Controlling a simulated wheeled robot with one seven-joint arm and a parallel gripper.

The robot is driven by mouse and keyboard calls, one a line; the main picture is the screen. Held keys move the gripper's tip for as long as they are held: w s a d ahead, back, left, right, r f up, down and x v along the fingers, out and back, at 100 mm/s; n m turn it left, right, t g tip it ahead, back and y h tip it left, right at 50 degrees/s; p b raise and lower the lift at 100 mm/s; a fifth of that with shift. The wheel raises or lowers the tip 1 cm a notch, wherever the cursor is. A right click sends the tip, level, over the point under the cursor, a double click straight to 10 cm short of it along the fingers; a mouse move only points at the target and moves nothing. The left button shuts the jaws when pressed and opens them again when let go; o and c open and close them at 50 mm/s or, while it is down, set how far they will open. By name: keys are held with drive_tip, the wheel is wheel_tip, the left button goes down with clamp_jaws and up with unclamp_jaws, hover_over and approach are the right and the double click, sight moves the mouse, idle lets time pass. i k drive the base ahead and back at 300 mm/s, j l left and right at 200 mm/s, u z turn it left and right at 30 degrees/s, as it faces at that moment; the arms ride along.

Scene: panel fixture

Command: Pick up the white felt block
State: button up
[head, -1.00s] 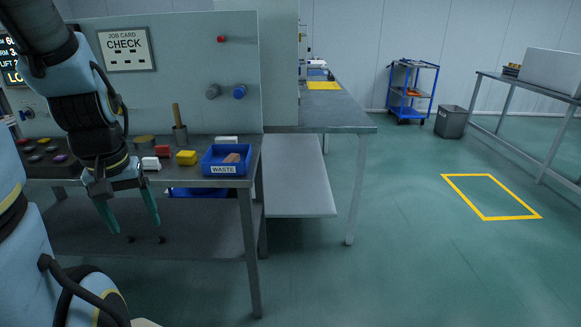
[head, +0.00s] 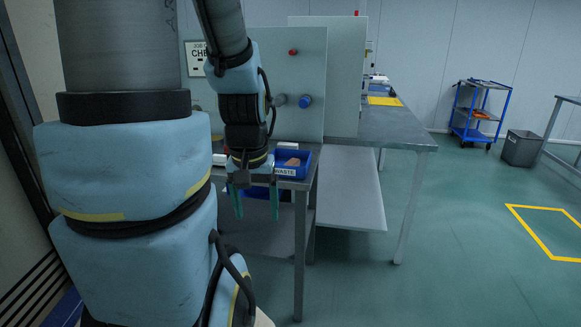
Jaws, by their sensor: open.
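My gripper (head: 256,218) hangs in front of the bench, its two green fingers apart, pointing down and empty. A white block (head: 219,160) shows partly on the bench just left of my wrist; my arm hides part of it. A second white piece (head: 286,145) shows in part behind the blue bin. I cannot tell from this view which one is felt. My gripper touches neither.
The blue bin (head: 289,171) labelled WASTE stands at the bench's right end with a brownish block (head: 292,162) in it. Behind the bench is an upright panel (head: 300,70) with knobs. The floor to the right is open, with a blue cart (head: 477,113) and grey bin (head: 520,148).

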sight(281, 144)
drive_tip(key=l+u, duration=0.15)
drive_tip(key=u, duration=1)
drive_tip(key=l+u, duration=0.3)
drive_tip(key=l, duration=0.2)
drive_tip(key=k+l+u, duration=0.3)
drive_tip(key=l, duration=0.15)
drive_tip(key=l+u, duration=0.35)
drive_tip(key=k+l+u, duration=0.3)
drive_tip(key=l, duration=0.2)
drive_tip(key=k+l+u, duration=0.4)
drive_tip(key=k+l, duration=1.2)
drive_tip(key=l, duration=0.15)
drive_tip(key=i+l, duration=0.1)
drive_tip(key=i, duration=0.4)
